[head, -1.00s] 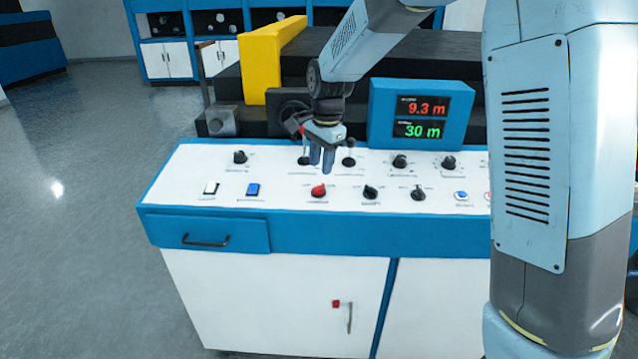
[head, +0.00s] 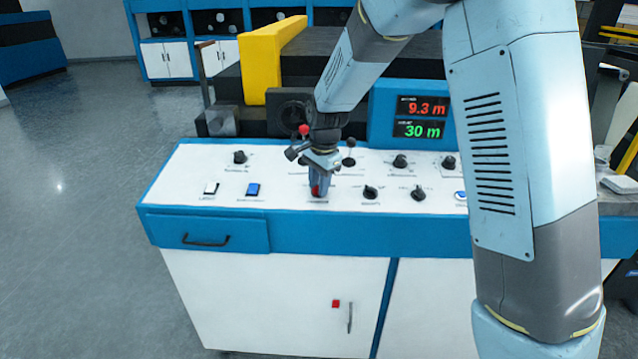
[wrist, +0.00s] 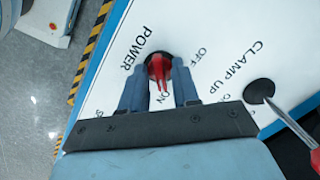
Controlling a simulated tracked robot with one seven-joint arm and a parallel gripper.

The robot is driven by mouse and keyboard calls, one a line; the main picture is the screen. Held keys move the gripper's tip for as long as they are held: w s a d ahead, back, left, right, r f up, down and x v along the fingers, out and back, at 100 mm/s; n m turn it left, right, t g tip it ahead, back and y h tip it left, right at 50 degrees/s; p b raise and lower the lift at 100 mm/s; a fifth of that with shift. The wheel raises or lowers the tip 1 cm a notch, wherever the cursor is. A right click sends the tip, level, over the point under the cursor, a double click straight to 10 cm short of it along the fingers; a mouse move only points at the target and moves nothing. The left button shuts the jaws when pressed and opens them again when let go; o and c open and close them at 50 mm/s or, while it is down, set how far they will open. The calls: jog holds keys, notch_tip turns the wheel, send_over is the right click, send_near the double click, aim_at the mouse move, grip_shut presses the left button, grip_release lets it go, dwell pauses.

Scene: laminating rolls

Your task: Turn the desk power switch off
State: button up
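The power switch is a red rotary knob (wrist: 158,68) on the white control panel, labelled POWER, with OFF and ON printed beside it. In the wrist view its red handle points toward ON. In the head view the red knob (head: 316,191) shows partly behind the fingertips. My gripper (wrist: 159,80) is open, with one finger on each side of the knob. A narrow gap seems to show beside the handle; contact is hard to tell. In the head view my gripper (head: 319,186) points down at the knob.
A CLAMP UP lever with a red handle (wrist: 302,128) stands close right of my gripper in the wrist view. Black knobs (head: 370,192) lie to the right in the head view, with white and blue rocker switches (head: 253,190) to the left. A display (head: 420,118) stands behind.

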grip_shut()
jog(key=shift+n, duration=0.3)
jog(key=n, duration=0.3)
jog(key=shift+n, duration=0.3)
jog(key=n, duration=0.3)
jog(key=shift+a+h, duration=0.1)
jog(key=shift+h, duration=0.3)
jog(key=n, duration=0.5)
jog(key=shift+n+h, duration=0.3)
jog(key=shift+n, duration=0.1)
jog(key=n, duration=0.4)
jog(key=shift+n+h, duration=0.3)
jog(key=shift+n, duration=0.1)
